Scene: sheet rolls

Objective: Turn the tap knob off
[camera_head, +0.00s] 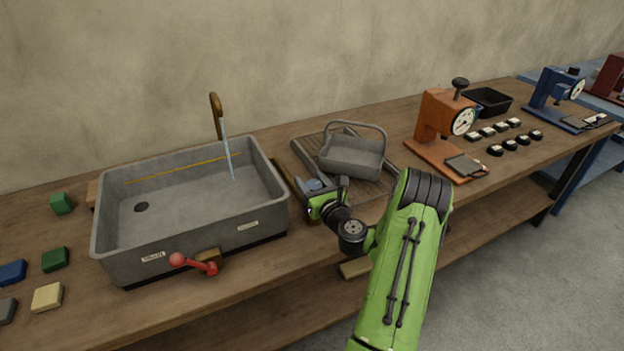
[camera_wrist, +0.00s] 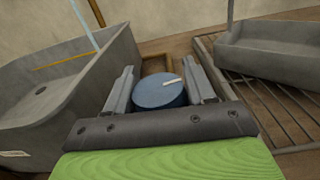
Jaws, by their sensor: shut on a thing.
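The tap knob (camera_wrist: 158,92) is a round blue disc with a white mark on its top, between the sink and the rack. In the head view the blue knob (camera_head: 314,184) is partly hidden by my gripper (camera_head: 324,189). In the wrist view my gripper (camera_wrist: 160,82) has one finger on each side of the knob and is shut on it. The curved brown tap (camera_head: 215,115) stands at the back of the sink. A pale blue stream of water (camera_head: 228,158) runs from it into the grey sink (camera_head: 190,195).
A grey basket with a handle (camera_head: 352,155) sits on a slatted rack (camera_head: 370,188) right of the knob. A red lever (camera_head: 195,264) is at the sink's front. An orange press (camera_head: 440,130) stands farther right. Several coloured blocks (camera_head: 48,297) lie at the left.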

